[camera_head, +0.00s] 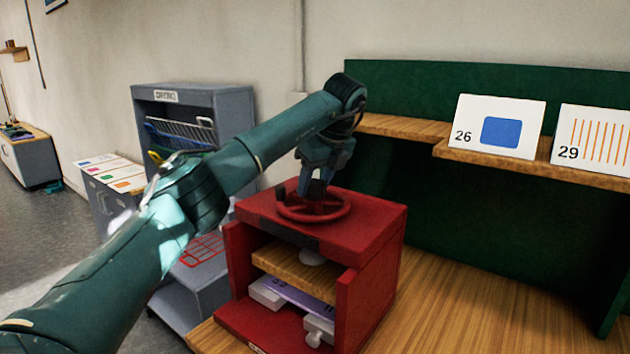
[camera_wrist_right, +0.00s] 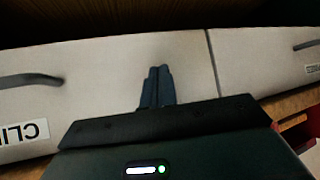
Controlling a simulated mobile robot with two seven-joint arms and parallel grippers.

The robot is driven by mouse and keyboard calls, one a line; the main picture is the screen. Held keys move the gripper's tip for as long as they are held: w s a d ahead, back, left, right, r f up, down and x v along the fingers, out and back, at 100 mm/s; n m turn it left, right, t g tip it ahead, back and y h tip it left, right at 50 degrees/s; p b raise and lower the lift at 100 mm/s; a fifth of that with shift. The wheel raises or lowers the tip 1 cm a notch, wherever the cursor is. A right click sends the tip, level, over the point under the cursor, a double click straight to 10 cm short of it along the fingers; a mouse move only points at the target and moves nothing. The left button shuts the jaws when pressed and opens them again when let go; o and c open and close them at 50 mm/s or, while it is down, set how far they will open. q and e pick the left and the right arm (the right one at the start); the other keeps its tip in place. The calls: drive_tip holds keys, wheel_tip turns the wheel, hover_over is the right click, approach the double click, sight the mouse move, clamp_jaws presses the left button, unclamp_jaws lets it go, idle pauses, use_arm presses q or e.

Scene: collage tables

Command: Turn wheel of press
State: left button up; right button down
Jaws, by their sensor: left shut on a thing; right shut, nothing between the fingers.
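The red press (camera_head: 375,290) stands on the wooden table in the head view. Its red wheel (camera_head: 325,211) lies flat on top. My left gripper (camera_head: 309,195) points down at the wheel and is shut on its rim on the left side. Below the top, a wooden plate (camera_head: 290,268) hangs level inside the press. Under it, a purple sheet (camera_head: 298,298) lies between white blocks. My right gripper (camera_wrist_right: 157,85) shows in the right wrist view, shut and empty, in front of pale drawer fronts (camera_wrist_right: 95,75). The head view does not show it.
A wooden shelf (camera_head: 400,127) behind the press carries cards numbered 26 (camera_head: 499,126) and 29 (camera_head: 592,139). A grey drying cabinet (camera_head: 236,115) stands at the left behind my arm. The table (camera_head: 470,305) right of the press is clear.

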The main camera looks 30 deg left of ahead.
use_arm(q)
drive_tip(key=n+g, duration=0.1)
drive_tip(key=n, duration=0.4)
drive_tip(key=shift+w+r+g, duration=0.1)
drive_tip(key=shift+w+g, duration=0.05)
drive_tip(key=shift+g, duration=0.25)
drive_tip(key=shift+n, duration=0.3)
drive_tip(key=shift+n+g, duration=0.4)
drive_tip(key=shift+n, duration=0.3)
drive_tip(key=o, duration=1.4)
